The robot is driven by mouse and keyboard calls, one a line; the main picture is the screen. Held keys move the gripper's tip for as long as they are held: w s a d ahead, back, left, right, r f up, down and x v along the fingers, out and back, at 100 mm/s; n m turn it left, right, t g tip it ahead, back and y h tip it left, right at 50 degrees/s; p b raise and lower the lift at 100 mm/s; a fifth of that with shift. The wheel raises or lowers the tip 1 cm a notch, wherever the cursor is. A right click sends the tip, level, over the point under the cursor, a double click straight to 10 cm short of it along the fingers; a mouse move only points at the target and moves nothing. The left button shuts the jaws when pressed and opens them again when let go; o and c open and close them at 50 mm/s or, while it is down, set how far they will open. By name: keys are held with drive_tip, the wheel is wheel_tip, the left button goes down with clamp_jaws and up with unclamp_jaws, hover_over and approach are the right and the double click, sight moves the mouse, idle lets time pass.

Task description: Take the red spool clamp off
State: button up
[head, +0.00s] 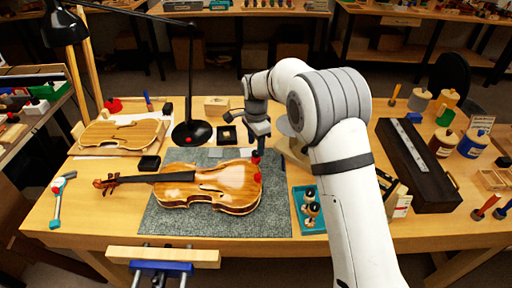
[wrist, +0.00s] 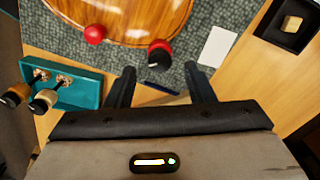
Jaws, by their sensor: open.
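The violin (head: 200,188) lies flat on a grey mat (head: 160,222), its body toward the right; part of its body shows in the wrist view (wrist: 125,12). Two red spool clamps sit on the body's right edge: one (head: 256,159) nearer the back, also in the wrist view (wrist: 158,55) with a dark top, and another (head: 257,177), at left in the wrist view (wrist: 95,34). My gripper (head: 258,148) is open and empty above the back one. In the wrist view its fingers (wrist: 160,70) stand either side of that clamp's line, with the clamp just beyond the tips.
A teal tray (head: 298,222) with spool clamps stands right of the mat. A black lamp base (head: 200,132) and small black boxes stand behind the violin. A long dark case (head: 425,180) and jars fill the right. The front of the mat is clear.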

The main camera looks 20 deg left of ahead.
sight(256, 154)
drive_tip(key=shift+f, duration=1.35)
drive_tip(key=shift+c, duration=0.6)
drive_tip(key=c, duration=0.9)
